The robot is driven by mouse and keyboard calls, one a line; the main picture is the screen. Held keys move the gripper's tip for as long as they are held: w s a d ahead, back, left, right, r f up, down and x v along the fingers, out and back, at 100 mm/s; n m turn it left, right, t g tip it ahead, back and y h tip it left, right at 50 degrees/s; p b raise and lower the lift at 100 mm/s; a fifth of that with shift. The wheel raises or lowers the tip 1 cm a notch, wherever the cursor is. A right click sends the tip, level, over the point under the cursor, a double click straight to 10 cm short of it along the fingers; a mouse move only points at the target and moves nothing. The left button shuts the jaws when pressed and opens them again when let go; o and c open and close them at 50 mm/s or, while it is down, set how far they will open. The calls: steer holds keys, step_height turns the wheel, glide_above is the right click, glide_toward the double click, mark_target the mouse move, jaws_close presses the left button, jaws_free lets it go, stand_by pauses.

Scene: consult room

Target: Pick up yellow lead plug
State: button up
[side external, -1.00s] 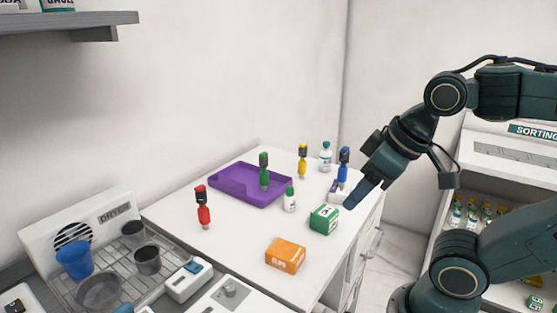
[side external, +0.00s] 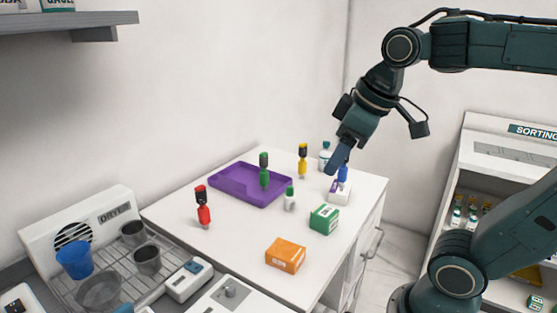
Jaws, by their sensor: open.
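The yellow lead plug (side external: 303,161) stands upright near the back of the white table, with a dark top. My gripper (side external: 335,162) is above the table's right part, pointing down, to the right of the yellow plug and apart from it in the picture. It is open and seems empty. It partly hides a blue plug (side external: 342,174) and a white bottle (side external: 325,152) behind it. A green plug (side external: 264,170) stands at the purple tray (side external: 228,188), and a red plug (side external: 203,207) stands at the table's left.
A small white bottle with a green cap (side external: 290,200), a green box (side external: 324,219), an orange box (side external: 286,255) and a white block (side external: 339,194) stand on the table. A drying rack with cups (side external: 74,258) is at left.

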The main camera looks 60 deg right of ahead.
steer(key=w+d+r+n+g, duration=0.1)
steer(key=w+d+r+n, duration=0.3)
steer(key=w, duration=0.5)
steer(key=n+g, duration=0.4)
steer(key=n, duration=0.5)
glide_above(303, 144)
step_height(303, 144, down, 9)
steer(key=shift+d, duration=0.2)
steer(key=shift+f, duration=0.1)
steer(key=shift+f, duration=4.2)
steer(key=shift+a+f, duration=0.15)
steer(key=shift+f, duration=1.15)
steer(key=shift+a+f, duration=0.15)
steer(key=shift+f, duration=1.15)
